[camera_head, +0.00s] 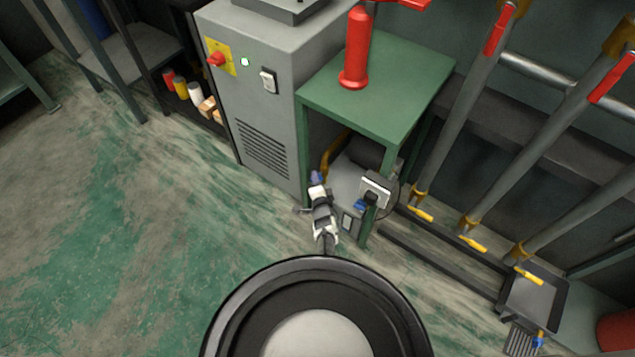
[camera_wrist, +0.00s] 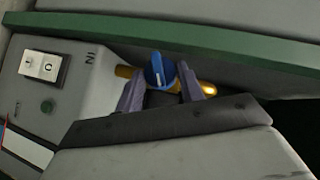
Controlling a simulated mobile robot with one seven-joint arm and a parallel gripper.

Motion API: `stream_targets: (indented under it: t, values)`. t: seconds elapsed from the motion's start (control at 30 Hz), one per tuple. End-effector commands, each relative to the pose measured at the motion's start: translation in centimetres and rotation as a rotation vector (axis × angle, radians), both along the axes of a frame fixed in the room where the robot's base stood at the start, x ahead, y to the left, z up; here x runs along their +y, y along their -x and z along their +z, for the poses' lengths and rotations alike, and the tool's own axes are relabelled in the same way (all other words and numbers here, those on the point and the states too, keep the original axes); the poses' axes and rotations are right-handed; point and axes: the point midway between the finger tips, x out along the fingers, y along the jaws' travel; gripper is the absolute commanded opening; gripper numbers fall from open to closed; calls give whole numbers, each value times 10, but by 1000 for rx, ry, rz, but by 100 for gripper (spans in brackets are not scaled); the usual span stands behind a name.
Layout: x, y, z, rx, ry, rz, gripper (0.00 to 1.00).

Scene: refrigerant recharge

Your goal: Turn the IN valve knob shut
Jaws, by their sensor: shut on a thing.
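The IN valve knob (camera_wrist: 157,72) is blue with a white line and sits on a brass pipe stub, beside the "IN" marking on the grey recharge machine (camera_wrist: 75,95). My gripper (camera_wrist: 161,82) has its grey-purple fingers on both sides of the knob, shut on it. Another blue knob (camera_head: 360,206) shows on the machine's right side.
The green table (camera_head: 385,80) stands over the machine, its edge close above my gripper, with a red cylinder (camera_head: 357,45) on top. A grey cabinet (camera_head: 262,110) stands to the left. Pipes with yellow-handled valves (camera_head: 472,243) run at the right. The floor at left is clear.

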Motion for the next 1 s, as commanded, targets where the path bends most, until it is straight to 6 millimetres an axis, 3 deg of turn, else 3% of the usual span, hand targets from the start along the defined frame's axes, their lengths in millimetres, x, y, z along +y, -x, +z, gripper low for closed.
stream_targets:
  t: [0.57, 0.6, 0.7, 1.0]
  values:
    - [1, -1, 2, 78, 108, 0, 15]
    - [1, -1, 2, 77, 107, 0, 42]
    - [1, -1, 2, 77, 107, 0, 55]
    - [1, -1, 2, 77, 107, 0, 58]
